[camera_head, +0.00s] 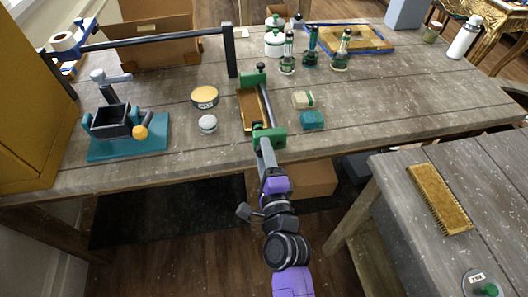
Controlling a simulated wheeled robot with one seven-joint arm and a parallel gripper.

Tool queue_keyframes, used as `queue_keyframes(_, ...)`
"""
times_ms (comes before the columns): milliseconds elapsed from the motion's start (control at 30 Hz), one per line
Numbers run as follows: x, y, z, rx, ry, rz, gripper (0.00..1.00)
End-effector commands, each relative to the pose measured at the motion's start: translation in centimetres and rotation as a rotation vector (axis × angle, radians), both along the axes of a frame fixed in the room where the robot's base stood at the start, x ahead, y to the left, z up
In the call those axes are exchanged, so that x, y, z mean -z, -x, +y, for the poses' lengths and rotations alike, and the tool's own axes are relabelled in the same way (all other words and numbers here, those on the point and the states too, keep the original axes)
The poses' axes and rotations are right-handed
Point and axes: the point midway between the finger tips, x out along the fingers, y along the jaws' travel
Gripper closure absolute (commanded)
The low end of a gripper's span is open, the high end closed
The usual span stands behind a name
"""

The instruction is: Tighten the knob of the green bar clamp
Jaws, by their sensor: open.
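The green bar clamp lies near the front edge of the wooden table, with its dark bar (266,105) running from front to back. Its far green jaw (252,79) and near green jaw (272,138) stand at either end of a brown wooden piece (248,110). A small dark round knob-like part (260,66) shows by the far jaw. My gripper (265,146) is at the near jaw, over the table's front edge, reaching in from below. It is open; its fingertips are small, and I cannot tell whether they touch the clamp.
Two small blocks (311,119) lie right of the clamp. A round tin (205,97) and a small white-topped jar (208,124) stand left. A teal-based vise (127,150) is further left. A second table (445,260) with a brush (438,200) is at the right.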

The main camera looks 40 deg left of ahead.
Motion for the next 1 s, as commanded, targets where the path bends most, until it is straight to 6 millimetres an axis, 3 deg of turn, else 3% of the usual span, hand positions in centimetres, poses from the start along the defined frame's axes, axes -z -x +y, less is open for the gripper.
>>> queue_keyframes(300, 0.3, 3.1, -3.8, 0.003, 0.001, 0.003, 0.54)
queue_keyframes(500, 0.2, 4.4, -5.3, 0.003, 0.001, 0.002, 0.54)
queue_keyframes(833, 0.1, 4.6, -5.6, 0.002, 0.001, 0.001, 0.54)
queue_keyframes(900, 0.2, 4.7, -5.5, 0.0, 0.001, 0.001, 0.42)
queue_keyframes(1000, 1.0, 5.6, -4.7, -0.02, 0.002, 0.002, 0.41)
